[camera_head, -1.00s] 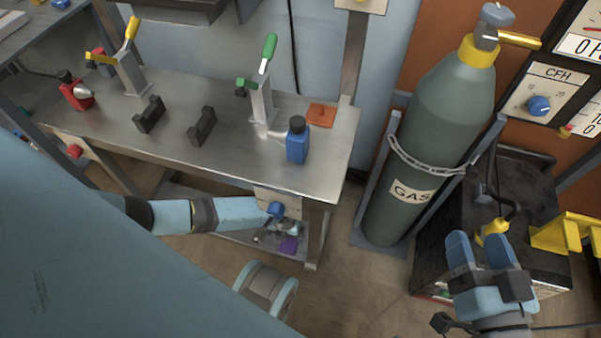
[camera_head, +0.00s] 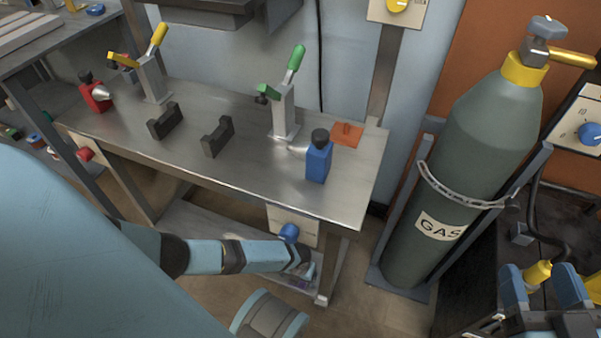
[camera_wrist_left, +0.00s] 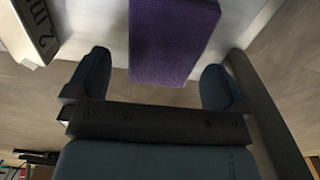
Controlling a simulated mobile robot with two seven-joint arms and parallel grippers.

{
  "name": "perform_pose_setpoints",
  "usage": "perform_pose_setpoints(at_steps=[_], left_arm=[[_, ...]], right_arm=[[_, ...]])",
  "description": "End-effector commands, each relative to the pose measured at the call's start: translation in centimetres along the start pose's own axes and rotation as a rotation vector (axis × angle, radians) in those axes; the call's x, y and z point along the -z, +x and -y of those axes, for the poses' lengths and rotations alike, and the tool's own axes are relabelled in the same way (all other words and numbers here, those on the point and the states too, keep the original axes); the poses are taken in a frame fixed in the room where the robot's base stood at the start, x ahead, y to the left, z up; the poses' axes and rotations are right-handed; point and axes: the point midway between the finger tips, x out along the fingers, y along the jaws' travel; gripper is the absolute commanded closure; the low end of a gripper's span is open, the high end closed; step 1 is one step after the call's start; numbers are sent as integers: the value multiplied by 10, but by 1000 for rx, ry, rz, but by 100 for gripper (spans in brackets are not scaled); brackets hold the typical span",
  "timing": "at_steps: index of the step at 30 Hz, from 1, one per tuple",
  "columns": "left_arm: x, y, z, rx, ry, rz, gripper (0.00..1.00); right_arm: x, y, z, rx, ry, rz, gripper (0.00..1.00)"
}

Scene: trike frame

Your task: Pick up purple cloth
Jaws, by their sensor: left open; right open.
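The purple cloth (camera_wrist_left: 172,40) shows in the left wrist view as a flat, folded-looking purple piece on a pale surface. My left gripper (camera_wrist_left: 156,78) is open, with one finger on each side of the cloth's near end. I cannot tell whether the fingers touch it. In the head view my left gripper (camera_head: 303,265) reaches to the lower shelf under the workbench and hides most of the cloth; only a small purple patch shows there. My right gripper (camera_head: 541,285) is open and empty at the lower right.
The steel workbench (camera_head: 240,165) stands above the lower shelf (camera_head: 195,225), and its leg (camera_head: 335,265) is close to my left gripper. A blue bottle (camera_head: 318,160) stands on the bench. A grey gas cylinder (camera_head: 450,170) stands to the right. Some floor between is clear.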

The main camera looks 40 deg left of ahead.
Motion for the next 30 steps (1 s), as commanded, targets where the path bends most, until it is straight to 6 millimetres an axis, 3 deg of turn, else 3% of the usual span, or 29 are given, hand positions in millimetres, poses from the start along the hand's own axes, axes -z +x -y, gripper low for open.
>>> perform_pose_setpoints(at_steps=[3, 11, 18, 26, 30], left_arm=[[0, 13, 0, 0, 0, 0, 1], [0, 12, 0, 0, 0, 0, 1], [0, 12, 0, 0, 0, 0, 55], [0, 11, 0, 0, 0, 0, 55], [0, -6, 0, 1, 1, 1, 55]], right_arm=[[-1, 1, -3, -3, -43, -25, 39], [1, 1, -3, -3, -49, -29, 39], [1, 1, -3, -3, -48, -28, 39], [2, 1, -3, -2, -47, -27, 39], [10, 2, -3, 4, -25, -14, 39]])
